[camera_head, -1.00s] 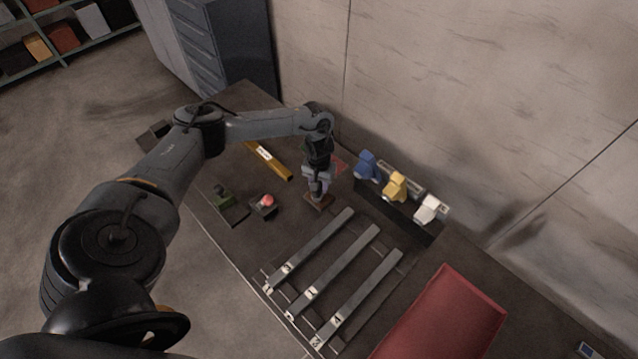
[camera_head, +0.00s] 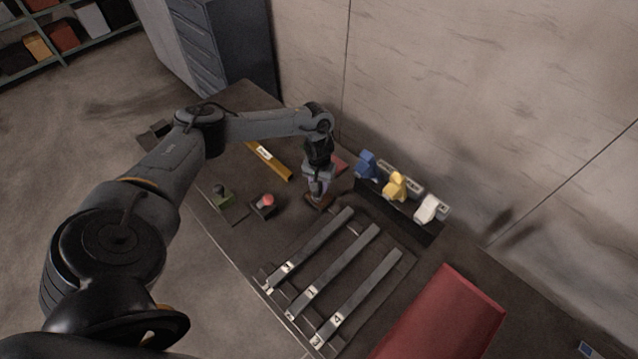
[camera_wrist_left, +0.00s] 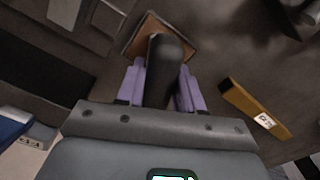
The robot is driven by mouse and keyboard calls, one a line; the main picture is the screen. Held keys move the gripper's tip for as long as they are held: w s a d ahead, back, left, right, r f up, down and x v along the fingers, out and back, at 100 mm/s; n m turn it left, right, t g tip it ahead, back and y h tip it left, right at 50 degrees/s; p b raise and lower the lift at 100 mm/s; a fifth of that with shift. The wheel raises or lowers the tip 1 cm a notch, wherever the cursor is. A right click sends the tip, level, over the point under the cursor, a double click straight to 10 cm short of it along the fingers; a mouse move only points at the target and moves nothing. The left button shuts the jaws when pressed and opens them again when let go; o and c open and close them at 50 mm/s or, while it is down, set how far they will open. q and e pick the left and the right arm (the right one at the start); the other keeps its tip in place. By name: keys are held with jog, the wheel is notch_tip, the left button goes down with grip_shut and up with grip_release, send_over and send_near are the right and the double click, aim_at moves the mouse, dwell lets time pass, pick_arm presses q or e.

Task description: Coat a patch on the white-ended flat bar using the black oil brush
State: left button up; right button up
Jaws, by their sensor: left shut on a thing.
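My left gripper (camera_head: 318,194) points down at the far side of the bench. Its lavender fingers (camera_wrist_left: 160,85) are shut on the black handle of the oil brush (camera_wrist_left: 165,60). A brown square piece (camera_wrist_left: 132,42) shows beneath the handle; it also shows under the gripper in the head view (camera_head: 319,202). I cannot tell whether it belongs to the brush or is a rest. Three grey flat bars (camera_head: 322,240), (camera_head: 340,264), (camera_head: 369,286) lie side by side on the bench, each with a white marked patch near its front end. My right gripper is not in view.
Blue (camera_head: 366,164), yellow (camera_head: 395,186) and white (camera_head: 430,209) items stand in a rack by the wall. A red surface (camera_head: 440,318) lies at right.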

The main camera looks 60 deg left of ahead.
pick_arm(q)
jog(key=shift+f+p, duration=0.1)
jog(key=shift+p, duration=0.2)
dwell(1.0)
dwell(0.4)
jog(key=shift+r+p, duration=0.5)
jog(key=shift+p, duration=0.15)
notch_tip(320, 180, up, 4)
jog(key=p, duration=0.4)
jog(key=shift+p, duration=0.35)
notch_tip(320, 180, up, 2)
jog(key=p, duration=0.3)
jog(key=shift+r, duration=0.1)
